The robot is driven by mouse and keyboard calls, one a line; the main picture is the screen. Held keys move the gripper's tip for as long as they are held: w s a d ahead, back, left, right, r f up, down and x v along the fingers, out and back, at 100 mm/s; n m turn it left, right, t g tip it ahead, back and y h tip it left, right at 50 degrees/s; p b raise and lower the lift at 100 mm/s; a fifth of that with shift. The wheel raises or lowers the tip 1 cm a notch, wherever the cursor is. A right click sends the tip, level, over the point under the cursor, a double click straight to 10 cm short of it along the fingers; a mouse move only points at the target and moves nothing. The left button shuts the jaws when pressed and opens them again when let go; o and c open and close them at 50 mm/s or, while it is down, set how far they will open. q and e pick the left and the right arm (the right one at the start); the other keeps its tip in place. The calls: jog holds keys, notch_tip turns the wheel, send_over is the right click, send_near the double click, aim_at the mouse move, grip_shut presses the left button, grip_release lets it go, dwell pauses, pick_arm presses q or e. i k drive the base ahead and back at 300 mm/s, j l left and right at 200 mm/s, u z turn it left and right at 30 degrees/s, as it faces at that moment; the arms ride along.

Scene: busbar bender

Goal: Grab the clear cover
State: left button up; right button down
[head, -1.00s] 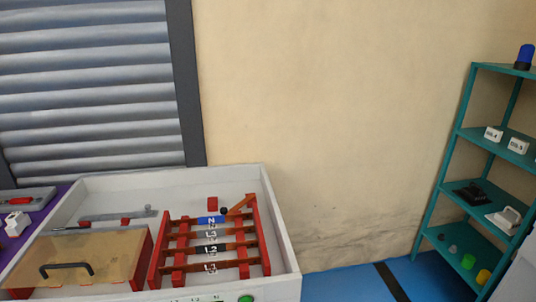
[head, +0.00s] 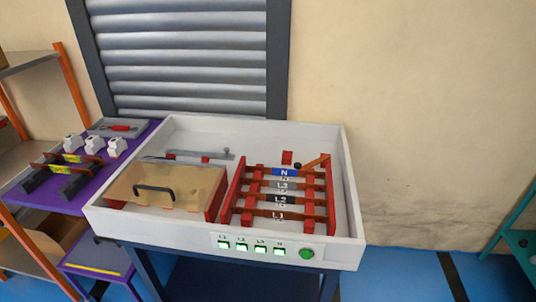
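The clear cover (head: 190,183) is a see-through, tan-tinted panel with a dark handle (head: 154,192). It lies over the left part of the white open-topped box (head: 105,217), beside the red rack of busbars. Red supports show at its edges. Neither of my grippers is in the head view.
Labelled copper busbars (head: 283,199) sit in a red rack in the box's right half. Lit switches and a green button (head: 307,253) are on its front. A purple table (head: 97,200) with white devices stands left, beside an orange-framed shelf (head: 70,85). A teal shelf (head: 520,240) stands right.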

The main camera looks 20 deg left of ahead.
aim_at(94, 252)
jog(key=u, duration=2.1)
jog(key=i+j+z, duration=0.15)
jog(key=z, duration=0.35)
jog(key=i+j+z, duration=0.1)
jog(key=z, duration=0.4)
jog(key=j+z, duration=0.3)
jog(key=z, duration=0.2)
